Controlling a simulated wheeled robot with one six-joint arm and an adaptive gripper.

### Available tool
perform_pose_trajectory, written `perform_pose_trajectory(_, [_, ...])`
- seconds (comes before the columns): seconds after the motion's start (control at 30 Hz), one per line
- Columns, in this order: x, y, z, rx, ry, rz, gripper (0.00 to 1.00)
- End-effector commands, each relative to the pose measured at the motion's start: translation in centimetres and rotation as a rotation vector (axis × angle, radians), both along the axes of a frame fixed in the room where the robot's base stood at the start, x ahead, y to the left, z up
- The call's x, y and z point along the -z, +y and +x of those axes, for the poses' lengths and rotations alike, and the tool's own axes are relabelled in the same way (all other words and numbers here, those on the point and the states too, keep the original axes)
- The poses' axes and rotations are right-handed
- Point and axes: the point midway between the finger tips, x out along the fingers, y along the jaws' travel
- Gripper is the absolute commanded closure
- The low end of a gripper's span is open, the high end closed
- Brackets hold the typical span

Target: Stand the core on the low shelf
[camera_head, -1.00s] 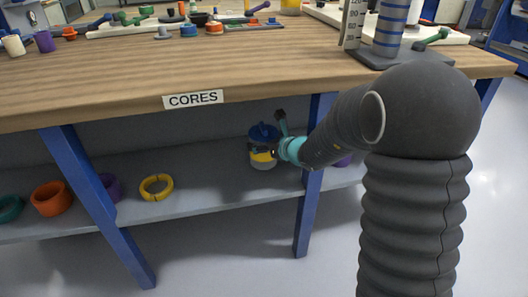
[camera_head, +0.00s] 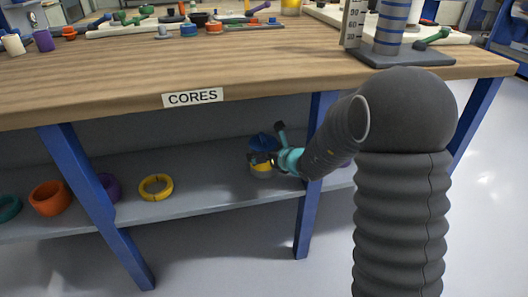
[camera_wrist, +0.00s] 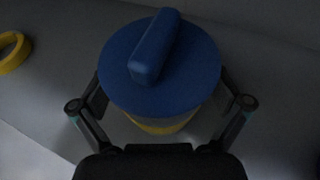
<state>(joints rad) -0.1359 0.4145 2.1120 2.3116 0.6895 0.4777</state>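The core (camera_head: 262,141) has a blue round top with a raised blue bar and a pale and yellow body. It appears to stand upright on the low grey shelf (camera_head: 215,190) under the bench. In the wrist view, the core's blue top (camera_wrist: 185,75) fills the middle, with a yellow band below it. My gripper (camera_head: 262,160) reaches in from the right, at the core's side. In the wrist view, my gripper's two fingers (camera_wrist: 160,112) are spread on either side of the core, apparently clear of it. The fingertips are partly hidden by the top.
A yellow ring (camera_head: 156,187) lies left of the core and also shows in the wrist view (camera_wrist: 12,50). Orange (camera_head: 50,197), purple and teal rings are farther left. A blue leg (camera_head: 309,190) stands beside my arm. The bench top (camera_head: 120,85) overhangs the shelf.

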Motion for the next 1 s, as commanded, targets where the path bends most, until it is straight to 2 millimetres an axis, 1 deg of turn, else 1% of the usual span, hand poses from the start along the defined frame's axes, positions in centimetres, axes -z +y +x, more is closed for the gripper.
perform_pose_trajectory(0.17, [0.0,0.0,0.0,0.000,0.000,0.000,0.00])
perform_pose_trajectory(0.3, [-0.6,-0.1,-0.1,0.000,0.000,0.000,0.00])
perform_pose_trajectory(0.37, [-0.7,-0.6,-0.6,0.001,0.000,0.000,0.00])
perform_pose_trajectory(0.7, [-2.8,-3.6,-4.4,0.002,-0.001,0.000,0.00])
perform_pose_trajectory(0.8, [-3.0,-4.1,-5.1,0.001,0.000,0.001,0.00])
perform_pose_trajectory(1.0, [-3.2,-4.3,-5.5,-0.002,-0.002,-0.001,0.00])
